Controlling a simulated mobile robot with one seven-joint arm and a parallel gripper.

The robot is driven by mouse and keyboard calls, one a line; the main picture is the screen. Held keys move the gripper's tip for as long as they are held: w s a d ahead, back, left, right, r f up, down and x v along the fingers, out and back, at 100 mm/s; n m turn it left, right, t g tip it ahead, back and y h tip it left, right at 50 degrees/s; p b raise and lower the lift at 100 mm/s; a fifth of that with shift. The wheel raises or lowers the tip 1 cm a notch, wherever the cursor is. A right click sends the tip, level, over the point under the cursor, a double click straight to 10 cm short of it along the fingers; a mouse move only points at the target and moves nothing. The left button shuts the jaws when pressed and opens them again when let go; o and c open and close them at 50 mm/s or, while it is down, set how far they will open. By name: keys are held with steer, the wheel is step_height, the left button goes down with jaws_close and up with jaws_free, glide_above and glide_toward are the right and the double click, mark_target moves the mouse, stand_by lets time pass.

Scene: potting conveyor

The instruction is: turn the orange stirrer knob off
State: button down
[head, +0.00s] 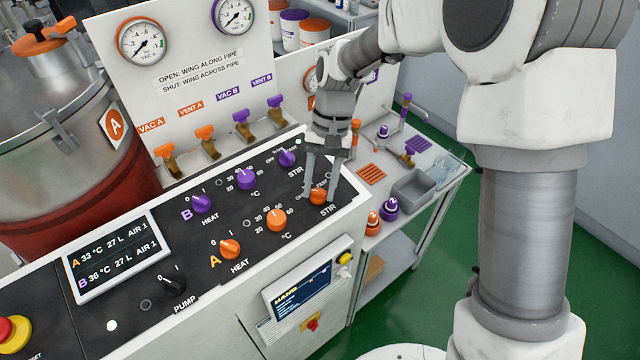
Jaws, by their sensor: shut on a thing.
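The orange stirrer knob (318,196) sits at the right end of the front row on the black control panel, beside the label STIR. My gripper (319,188) comes down on it from above, with one finger on each side, shut on the knob. The fingers hide part of the knob and its dial marks, so I cannot tell its exact setting. The purple stirrer knob (287,158) stands just behind and to the left, apart from my fingers.
An orange temperature knob (277,219) and an orange heat knob (230,249) lie to the left. Purple knobs (246,179) form the back row. Valve handles (274,101) stand behind the panel. A side bench with a grey tray (412,190) is at the right.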

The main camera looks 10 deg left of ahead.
steer(key=shift+c, duration=2.1)
jaws_free()
steer(key=shift+r, duration=0.1)
steer(key=v, duration=1.7)
steer(key=shift+r, duration=0.15)
steer(key=shift+d, duration=0.15)
